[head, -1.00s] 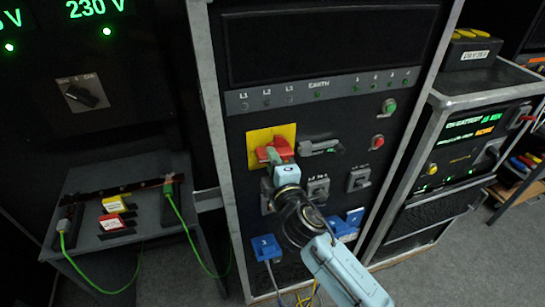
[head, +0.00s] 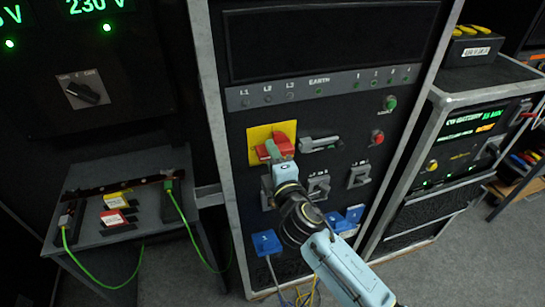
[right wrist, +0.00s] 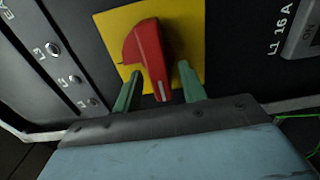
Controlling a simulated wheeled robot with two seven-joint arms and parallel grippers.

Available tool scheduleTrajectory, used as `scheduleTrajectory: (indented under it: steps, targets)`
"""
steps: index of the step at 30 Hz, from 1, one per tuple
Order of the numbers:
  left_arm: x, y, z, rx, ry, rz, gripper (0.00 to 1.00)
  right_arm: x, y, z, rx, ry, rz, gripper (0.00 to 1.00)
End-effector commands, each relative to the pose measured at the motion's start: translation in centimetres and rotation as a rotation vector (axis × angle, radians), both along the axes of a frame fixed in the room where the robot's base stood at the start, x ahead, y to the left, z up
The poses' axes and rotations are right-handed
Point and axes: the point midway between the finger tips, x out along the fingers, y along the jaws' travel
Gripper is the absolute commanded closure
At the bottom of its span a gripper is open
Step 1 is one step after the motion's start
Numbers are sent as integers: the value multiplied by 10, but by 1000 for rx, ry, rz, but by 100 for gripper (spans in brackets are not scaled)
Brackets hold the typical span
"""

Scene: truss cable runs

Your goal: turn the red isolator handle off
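The red isolator handle (head: 282,144) sits on a yellow plate (head: 257,135) on the front of the tall black cabinet. In the right wrist view the red handle (right wrist: 148,47) has a white mark at its lower end, near the gripper, and the yellow plate (right wrist: 188,25) shows around it. My right gripper (head: 272,152) is at the handle. In the right wrist view its green fingers (right wrist: 158,72) stand apart, one on each side of the handle's lower end, with a visible gap on both sides. My left gripper is not in view.
A grey lever handle (head: 320,144) is just right of the yellow plate. Smaller grey switches (head: 358,176) sit below, with blue plugs (head: 266,243) lower down. Green (head: 390,103) and red (head: 377,137) buttons are at the right. A side table (head: 85,190) with green cables stands left.

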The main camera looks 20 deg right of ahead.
Motion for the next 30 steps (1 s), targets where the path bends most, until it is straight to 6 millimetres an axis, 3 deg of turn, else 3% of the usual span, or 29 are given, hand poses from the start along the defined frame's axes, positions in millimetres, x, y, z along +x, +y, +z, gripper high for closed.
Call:
scheduleTrajectory:
  steps: [8, 13, 24, 30]
  targets:
    - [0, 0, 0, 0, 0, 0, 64, -1, 0, 0, 2, 1, -1, 58]
    - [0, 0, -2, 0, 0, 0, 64, -14, -1, -2, 2, 2, 0, 58]
    - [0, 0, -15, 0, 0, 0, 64, -93, -3, -3, 4, 3, 0, 58]
    - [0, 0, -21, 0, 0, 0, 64, -123, -4, -2, 2, 2, 0, 58]
